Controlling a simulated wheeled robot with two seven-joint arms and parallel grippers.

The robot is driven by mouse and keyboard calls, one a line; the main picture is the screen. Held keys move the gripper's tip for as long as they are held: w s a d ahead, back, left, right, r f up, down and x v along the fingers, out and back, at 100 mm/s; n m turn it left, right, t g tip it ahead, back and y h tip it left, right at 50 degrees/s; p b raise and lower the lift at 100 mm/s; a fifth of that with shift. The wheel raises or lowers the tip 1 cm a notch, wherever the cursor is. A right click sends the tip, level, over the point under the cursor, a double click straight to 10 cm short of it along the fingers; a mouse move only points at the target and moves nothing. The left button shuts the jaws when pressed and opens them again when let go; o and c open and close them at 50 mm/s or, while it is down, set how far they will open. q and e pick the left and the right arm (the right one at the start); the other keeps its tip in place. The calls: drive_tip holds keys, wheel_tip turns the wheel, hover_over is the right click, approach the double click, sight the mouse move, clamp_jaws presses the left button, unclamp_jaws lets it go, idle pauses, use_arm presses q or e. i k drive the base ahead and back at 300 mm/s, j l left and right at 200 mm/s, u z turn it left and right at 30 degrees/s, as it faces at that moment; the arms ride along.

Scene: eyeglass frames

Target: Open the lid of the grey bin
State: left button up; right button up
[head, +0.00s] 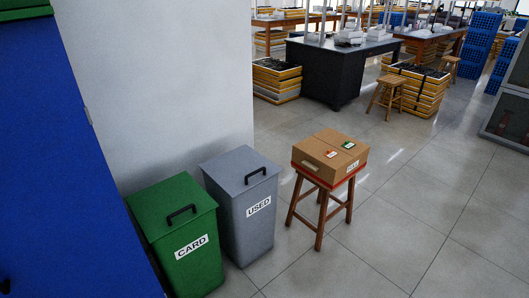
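The grey bin (245,225) stands on the floor against the white wall, with a label reading USED on its front. Its grey lid (235,163) lies shut on top. A black handle (256,175) sits on the lid near the front edge. Neither of my grippers shows in the head view.
A green bin (185,240) labelled CARD stands close on the left of the grey bin, its lid shut. A wooden stool (321,210) with a cardboard box (331,155) stands to the right. A blue cabinet (70,160) fills the left edge. The tiled floor (400,245) at the right front is clear.

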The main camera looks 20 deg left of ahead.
sight(236, 171)
drive_tip(key=i+u, duration=0.4)
drive_tip(key=i+l+u, duration=0.2)
drive_tip(key=u, duration=0.2)
drive_tip(key=i+l+u, duration=0.55)
drive_tip(key=u, duration=0.2)
